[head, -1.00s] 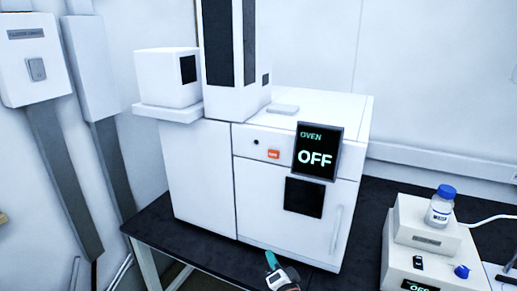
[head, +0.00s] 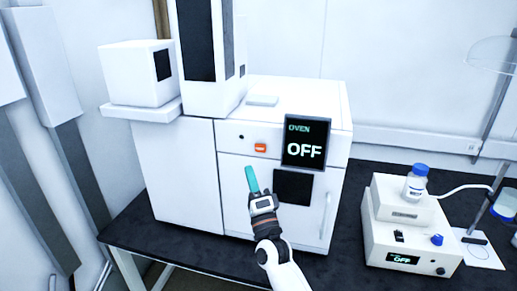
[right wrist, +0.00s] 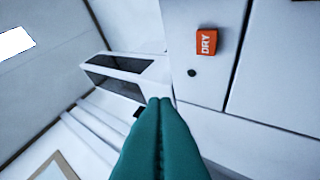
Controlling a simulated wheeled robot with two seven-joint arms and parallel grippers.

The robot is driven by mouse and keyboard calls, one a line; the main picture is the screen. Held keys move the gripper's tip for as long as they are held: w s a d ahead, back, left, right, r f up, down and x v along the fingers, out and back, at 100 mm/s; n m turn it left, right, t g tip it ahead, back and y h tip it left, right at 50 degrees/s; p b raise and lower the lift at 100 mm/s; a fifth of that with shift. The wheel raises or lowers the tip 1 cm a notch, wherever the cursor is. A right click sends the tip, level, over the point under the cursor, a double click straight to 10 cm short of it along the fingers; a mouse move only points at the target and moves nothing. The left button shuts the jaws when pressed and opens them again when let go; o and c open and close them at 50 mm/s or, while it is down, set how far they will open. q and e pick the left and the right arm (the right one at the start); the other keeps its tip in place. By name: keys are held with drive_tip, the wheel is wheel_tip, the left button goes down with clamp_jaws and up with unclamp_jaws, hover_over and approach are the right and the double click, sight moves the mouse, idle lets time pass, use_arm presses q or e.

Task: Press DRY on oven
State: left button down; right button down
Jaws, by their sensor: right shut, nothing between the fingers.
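The white oven (head: 235,185) stands on the dark bench, and its screen (head: 305,143) reads OVEN OFF. The orange DRY button (head: 260,147) is on its upper front panel, left of the screen. In the right wrist view the button (right wrist: 206,42) shows its DRY label, up and right of the fingertips. My right gripper (head: 251,170) is shut and empty, with teal fingers pointing up, just below and left of the button in the head view. In the right wrist view the shut fingertips (right wrist: 160,101) appear apart from the button. My left gripper is not in view.
A small dark round spot (head: 241,136) sits left of the button. A pump unit (head: 405,245) with a blue-capped bottle (head: 416,183) stands on the bench (head: 345,225) at right. A tall white column unit (head: 211,60) rises behind the oven's left side.

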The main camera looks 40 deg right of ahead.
sight(260, 148)
drive_tip(key=shift+w+d+f+b, duration=0.1)
drive_tip(key=shift+w+d+b, duration=0.9)
drive_tip(key=shift+w+d, duration=0.6)
drive_tip(key=shift+w+d+b, duration=1)
drive_tip(key=shift+w+d, duration=0.35)
drive_tip(key=shift+d, duration=0.35)
drive_tip(key=shift+d, duration=0.1)
drive_tip(key=shift+w+d, duration=0.2)
drive_tip(key=shift+w, duration=0.1)
